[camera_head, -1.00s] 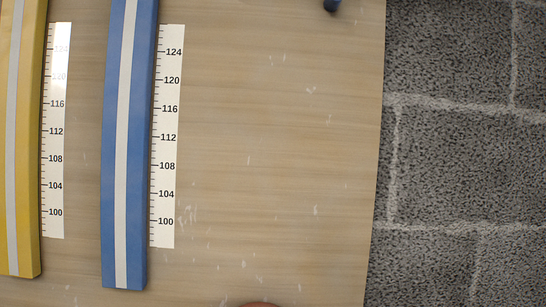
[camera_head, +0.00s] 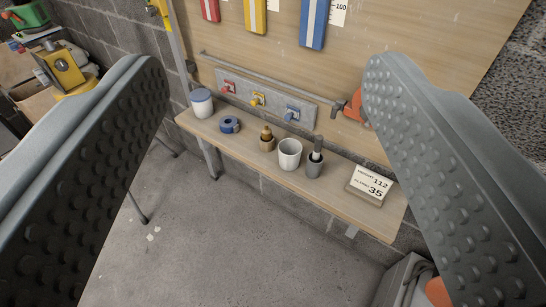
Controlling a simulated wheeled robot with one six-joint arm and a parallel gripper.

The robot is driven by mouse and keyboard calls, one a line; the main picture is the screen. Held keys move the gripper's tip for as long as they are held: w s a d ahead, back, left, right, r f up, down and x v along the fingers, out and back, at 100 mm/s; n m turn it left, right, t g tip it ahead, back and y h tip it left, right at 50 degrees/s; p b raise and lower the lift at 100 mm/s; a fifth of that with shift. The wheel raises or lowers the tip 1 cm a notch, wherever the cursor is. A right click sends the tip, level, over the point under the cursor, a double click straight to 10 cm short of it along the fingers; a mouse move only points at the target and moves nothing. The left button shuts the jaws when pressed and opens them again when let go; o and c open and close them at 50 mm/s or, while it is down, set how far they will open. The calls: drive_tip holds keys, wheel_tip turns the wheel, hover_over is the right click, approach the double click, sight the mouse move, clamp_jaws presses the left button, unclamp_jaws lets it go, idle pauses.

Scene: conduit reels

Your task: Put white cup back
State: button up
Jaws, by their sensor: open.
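A white cup (camera_head: 289,154) stands upright on the narrow wooden shelf (camera_head: 250,158). It is between a small brown pot with a tan top (camera_head: 267,139) on its left and a grey cup holding a dark-handled tool (camera_head: 315,164) on its right. My gripper (camera_head: 262,72) is open and empty, its two dark studded fingers wide apart at the left and right of the view. The shelf and white cup appear between and beyond the fingers, not touched.
A white jar with a blue lid (camera_head: 202,103) and a blue tape roll (camera_head: 229,125) stand further left on the shelf. A sign reading 112 and 35 (camera_head: 371,187) lies near its right end. Colored valves (camera_head: 257,99) are mounted behind. The concrete floor (camera_head: 235,240) in front is open.

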drive_tip(key=w+f, duration=0.7)
drive_tip(key=w, duration=0.4)
drive_tip(key=m+g+h, duration=0.3)
drive_tip(key=g, duration=0.1)
approach(292, 142)
drive_tip(key=x, duration=0.6)
drive_tip(key=shift+w+f, duration=0.3)
drive_tip(key=shift+f, duration=0.05)
drive_tip(key=c, duration=0.7)
drive_tip(key=shift+r, duration=0.15)
